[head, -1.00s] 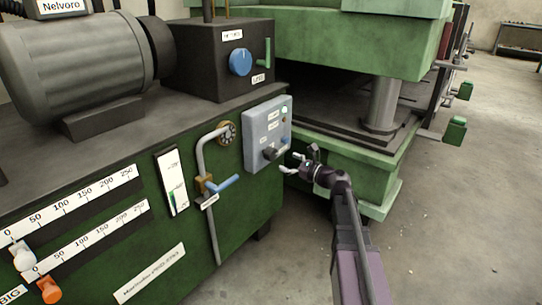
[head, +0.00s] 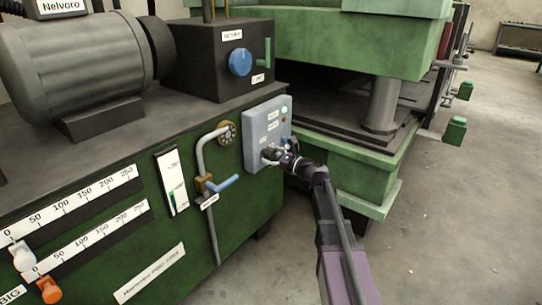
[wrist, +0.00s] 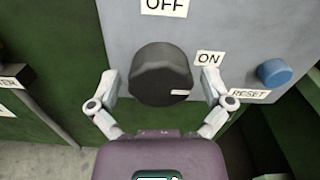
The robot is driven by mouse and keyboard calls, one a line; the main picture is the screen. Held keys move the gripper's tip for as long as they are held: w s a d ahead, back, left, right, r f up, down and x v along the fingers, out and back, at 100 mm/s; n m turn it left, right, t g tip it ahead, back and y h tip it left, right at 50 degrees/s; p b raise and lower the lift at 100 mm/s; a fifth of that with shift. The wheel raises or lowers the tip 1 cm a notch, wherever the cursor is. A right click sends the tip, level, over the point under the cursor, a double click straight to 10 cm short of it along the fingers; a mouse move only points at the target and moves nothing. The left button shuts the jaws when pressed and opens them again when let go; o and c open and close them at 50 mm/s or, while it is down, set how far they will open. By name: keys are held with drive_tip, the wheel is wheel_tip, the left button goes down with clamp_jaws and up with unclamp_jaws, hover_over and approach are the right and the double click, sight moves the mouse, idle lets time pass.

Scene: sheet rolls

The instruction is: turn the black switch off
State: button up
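The black switch (wrist: 160,72) is a round dark knob on a grey control box (head: 262,125). In the wrist view a small white mark shows at its lower right. An OFF label (wrist: 164,6) sits above it and an ON label (wrist: 209,58) to its right. My gripper (wrist: 160,82) is open, with one finger on each side of the knob. Gaps show between the fingertips and the knob; how deep they reach is hard to tell. In the head view my gripper (head: 272,155) is at the box's lower part and hides most of the switch.
A blue button (wrist: 274,72) with a RESET label (wrist: 249,93) is close to the right finger. A grey pipe with a blue-handled valve (head: 222,184) stands left of the box. The green press (head: 350,165) is just behind and right. Open floor lies to the right.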

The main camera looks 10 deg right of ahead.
drive_tip(key=c, duration=1)
drive_tip(key=shift+o, duration=0.2)
drive_tip(key=shift+n, duration=0.4)
drive_tip(key=n, duration=0.4)
drive_tip(key=shift+w, duration=0.1)
drive_tip(key=n, duration=0.4)
drive_tip(key=shift+d+n, duration=0.1)
drive_tip(key=shift+n, duration=0.2)
drive_tip(key=n, duration=0.4)
drive_tip(key=shift+r+n, duration=0.1)
drive_tip(key=shift+n, duration=2.2)
